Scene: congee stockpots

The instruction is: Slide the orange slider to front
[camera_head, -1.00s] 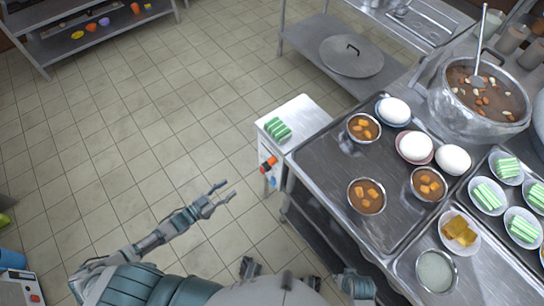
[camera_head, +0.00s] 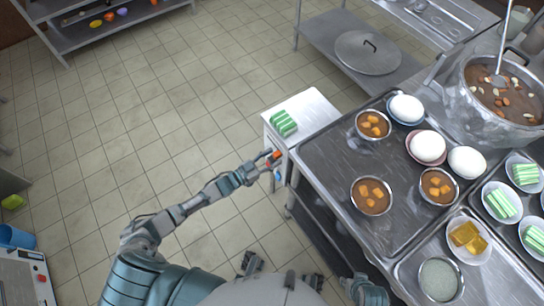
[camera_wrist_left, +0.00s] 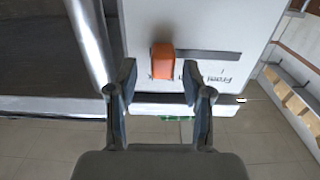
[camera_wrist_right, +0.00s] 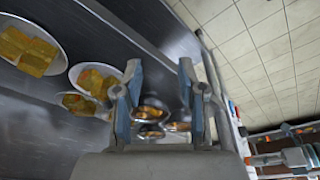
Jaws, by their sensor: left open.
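The orange slider (camera_wrist_left: 162,56) sits at the left end of a dark horizontal slot (camera_wrist_left: 208,56) on a white panel in the left wrist view. Upside-down lettering beside the slot reads "Front" toward its right end; the word nearer the slider is partly hidden. In the head view, the slider (camera_head: 277,155) shows at my left fingertips, on the side of the white cabinet (camera_head: 312,106). My left gripper (camera_wrist_left: 159,82) is open, its fingertips spread just short of the slider, with nothing held. My right gripper (camera_wrist_right: 160,82) is open and empty in the right wrist view.
Green-striped pieces (camera_head: 284,123) lie on the cabinet top. A large stockpot (camera_head: 470,105) stands behind.

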